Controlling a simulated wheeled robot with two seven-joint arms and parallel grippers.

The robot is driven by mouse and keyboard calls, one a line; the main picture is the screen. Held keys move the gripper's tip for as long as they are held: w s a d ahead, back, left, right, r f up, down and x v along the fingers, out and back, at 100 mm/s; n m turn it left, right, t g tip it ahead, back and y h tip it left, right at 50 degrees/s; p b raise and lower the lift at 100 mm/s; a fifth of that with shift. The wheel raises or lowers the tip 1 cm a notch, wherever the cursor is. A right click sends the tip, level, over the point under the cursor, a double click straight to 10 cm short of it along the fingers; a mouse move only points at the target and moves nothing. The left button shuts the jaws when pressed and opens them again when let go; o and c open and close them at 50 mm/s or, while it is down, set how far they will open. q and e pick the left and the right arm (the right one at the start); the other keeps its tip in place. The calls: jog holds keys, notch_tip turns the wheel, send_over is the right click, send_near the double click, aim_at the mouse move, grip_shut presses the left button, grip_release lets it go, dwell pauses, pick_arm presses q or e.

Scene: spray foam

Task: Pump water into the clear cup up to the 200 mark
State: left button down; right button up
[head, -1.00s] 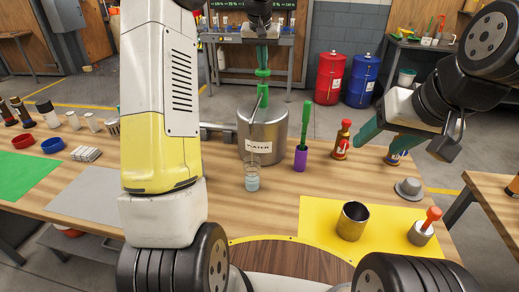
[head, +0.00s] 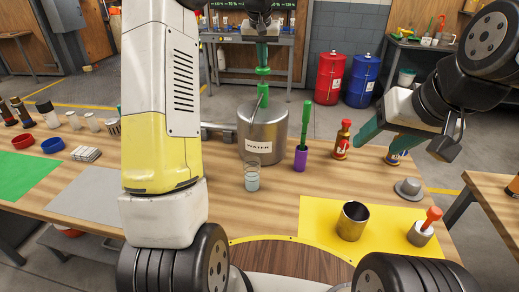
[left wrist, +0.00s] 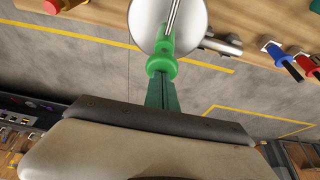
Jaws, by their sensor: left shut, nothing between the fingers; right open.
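The clear cup (head: 252,178) stands upright on the bench in front of the metal water tank (head: 272,130), below its thin spout. Pale water fills its lower part; the marks are too small to read. The tank's green pump handle (head: 263,72) rises from its top and also shows in the left wrist view (left wrist: 162,65). My left gripper (head: 262,52) is shut and empty, its green fingers (left wrist: 161,95) right above the handle, seemingly touching it. My right gripper (head: 408,143) is open and empty above the right part of the bench.
A purple and green brush-like tool (head: 301,150) and a red bottle (head: 342,140) stand right of the tank. A metal cup (head: 352,222) stands on the yellow mat (head: 310,215). A grey mat (head: 95,200) lies left. The bench is clear just right of the cup.

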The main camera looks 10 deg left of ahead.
pick_arm(q)
jog(key=shift+r, duration=3.15)
jog(key=s+r+m+t, duration=0.1)
jog(key=s+r, duration=0.1)
jog(key=s, duration=2)
jog(key=s+f+h, duration=0.1)
jog(key=s+f, duration=0.4)
jog(key=s, duration=0.4)
jog(key=s+f+h, duration=0.1)
jog(key=s+f, duration=0.4)
jog(key=s, duration=0.4)
jog(key=shift+d+f+t, duration=0.15)
jog(key=shift+d+t, duration=0.15)
jog(key=shift+d, duration=0.05)
